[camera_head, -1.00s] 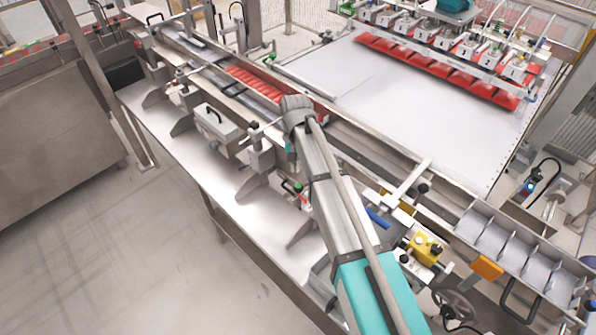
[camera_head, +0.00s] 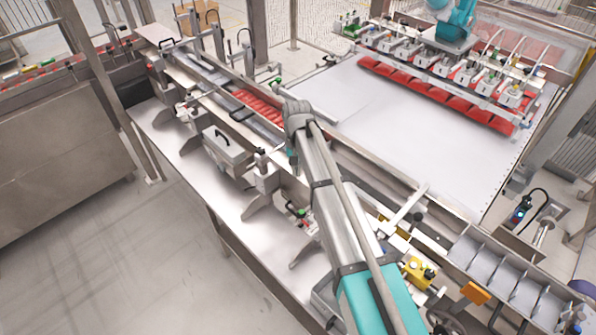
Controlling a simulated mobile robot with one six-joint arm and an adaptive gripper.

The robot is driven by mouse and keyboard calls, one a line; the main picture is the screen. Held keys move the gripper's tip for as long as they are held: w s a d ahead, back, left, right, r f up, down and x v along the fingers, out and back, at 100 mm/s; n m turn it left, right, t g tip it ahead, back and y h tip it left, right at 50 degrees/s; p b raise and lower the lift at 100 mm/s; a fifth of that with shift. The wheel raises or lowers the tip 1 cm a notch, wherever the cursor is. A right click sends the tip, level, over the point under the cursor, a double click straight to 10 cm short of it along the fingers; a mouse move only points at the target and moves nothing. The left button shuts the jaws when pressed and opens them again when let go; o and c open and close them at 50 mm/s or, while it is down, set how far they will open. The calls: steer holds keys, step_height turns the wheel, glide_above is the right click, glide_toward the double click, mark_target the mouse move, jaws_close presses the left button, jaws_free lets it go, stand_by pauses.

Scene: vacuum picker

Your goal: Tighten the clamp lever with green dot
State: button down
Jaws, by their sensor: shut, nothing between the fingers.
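My gripper (camera_head: 291,158) hangs below the grey wrist at the end of my arm, beside the conveyor rail; it looks shut and empty, and my forearm and wrist hide much of it. A small fitting with green and red parts (camera_head: 301,214) sits on the steel table, left of my forearm. Another small green part (camera_head: 277,82) shows on the far side of the conveyor, just beyond my wrist. I cannot tell which of these is the clamp lever with the green dot. My gripper touches neither of them visibly.
Red packs (camera_head: 262,104) lie in the conveyor. A grey box with a black handle (camera_head: 226,150) and metal brackets stand along its near side. A white plate (camera_head: 400,120) lies beyond, under the vacuum picker (camera_head: 450,62). Open floor (camera_head: 110,250) is at the left.

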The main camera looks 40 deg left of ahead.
steer(key=shift+p+v, duration=0.6)
steer(key=shift+v, duration=0.35)
steer(key=w+d+m+y, duration=0.15)
steer(key=w+d, duration=0.35)
steer(key=d, duration=0.7)
steer(key=w+d+m+t, duration=0.15)
steer(key=w+d, duration=0.45)
steer(key=d, duration=0.7)
steer(key=w+d+m, duration=0.2)
steer(key=w+d, duration=0.3)
steer(key=d, duration=0.7)
steer(key=s+d+m+t, duration=0.1)
steer(key=s+d+m, duration=0.1)
steer(key=d, duration=1.2)
steer(key=s+d+m, duration=0.1)
steer(key=s+d, duration=0.1)
steer(key=d, duration=1.1)
step_height(320, 180, down, 11)
steer(key=s+b, duration=0.2)
steer(key=b, duration=0.8)
steer(key=shift+s+d+r+g, duration=0.1)
steer(key=shift+s+d+g, duration=0.1)
steer(key=shift+g, duration=0.05)
